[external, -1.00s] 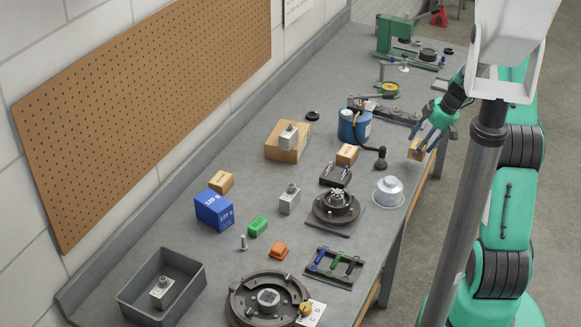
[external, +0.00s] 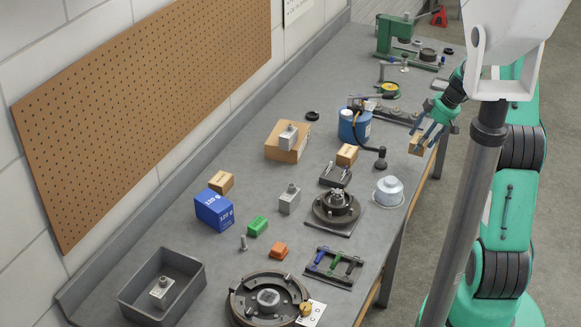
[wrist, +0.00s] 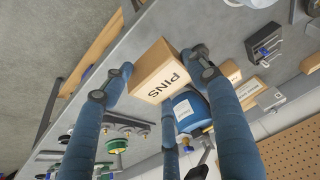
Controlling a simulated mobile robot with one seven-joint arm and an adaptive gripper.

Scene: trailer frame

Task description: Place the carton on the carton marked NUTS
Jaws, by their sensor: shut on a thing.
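My gripper (external: 420,138) is shut on a small brown carton (external: 416,147) and holds it by the table's right edge. In the wrist view the held carton (wrist: 160,72) sits between the blue fingers, with PINS printed on it. A small carton (external: 346,155) stands left of my gripper, beside the blue can. Another small carton (external: 221,182) stands behind the blue box. A larger carton (external: 280,151) carries a grey block. Their markings are too small to read, so I cannot tell which is marked NUTS.
A blue can (external: 347,128) with a dark hose-like part stands between my gripper and the larger carton. A white-grey round part (external: 388,190), a dark round fixture (external: 337,208) and a blue box (external: 214,209) stand nearer. The table's left strip is mostly clear.

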